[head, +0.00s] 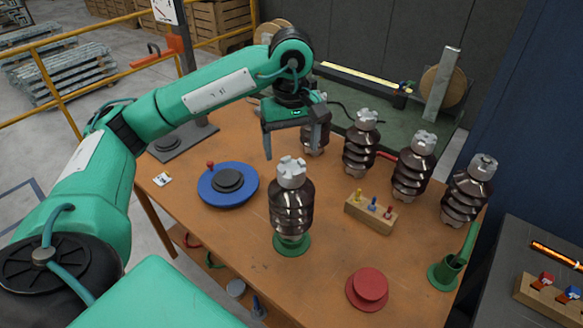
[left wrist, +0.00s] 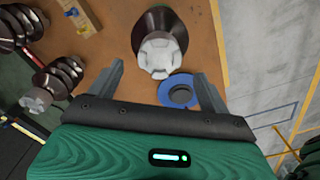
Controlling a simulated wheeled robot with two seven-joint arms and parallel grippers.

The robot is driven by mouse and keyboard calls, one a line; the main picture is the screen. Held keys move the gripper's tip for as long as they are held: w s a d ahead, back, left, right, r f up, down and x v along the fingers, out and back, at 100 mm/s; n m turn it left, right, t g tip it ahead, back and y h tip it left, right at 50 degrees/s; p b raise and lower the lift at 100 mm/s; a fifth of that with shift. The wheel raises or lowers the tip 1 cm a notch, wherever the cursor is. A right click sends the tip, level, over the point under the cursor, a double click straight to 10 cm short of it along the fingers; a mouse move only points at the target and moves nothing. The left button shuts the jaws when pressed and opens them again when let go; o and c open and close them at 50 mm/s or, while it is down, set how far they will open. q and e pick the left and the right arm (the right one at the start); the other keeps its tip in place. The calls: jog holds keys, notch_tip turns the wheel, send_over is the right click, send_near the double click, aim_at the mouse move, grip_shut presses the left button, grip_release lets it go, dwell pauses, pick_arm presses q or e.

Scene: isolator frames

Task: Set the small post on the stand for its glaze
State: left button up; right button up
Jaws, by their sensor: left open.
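A dark brown ribbed post (head: 291,212) with a pale notched cap stands upright on a green round stand (head: 292,244) mid-table. Similar brown posts stand in a row behind it: one (head: 315,138) partly hidden by my gripper, then others (head: 361,150), (head: 413,170) and (head: 467,192). A blue round stand (head: 213,197) with a dark disc and a red round stand (head: 367,288) hold no post. My left gripper (head: 291,156) is open and empty, above and behind the centre post. In the left wrist view a post (left wrist: 160,38) shows beyond the open fingers (left wrist: 160,70). My right gripper is out of view.
A wooden block (head: 371,211) with coloured pegs stands between the centre post and the row. A green upright holder (head: 446,270) stands at the right edge. A small white card (head: 162,179) lies at the left. The front left of the table is clear.

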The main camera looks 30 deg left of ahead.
pick_arm(q)
jog(key=shift+r, duration=1.45)
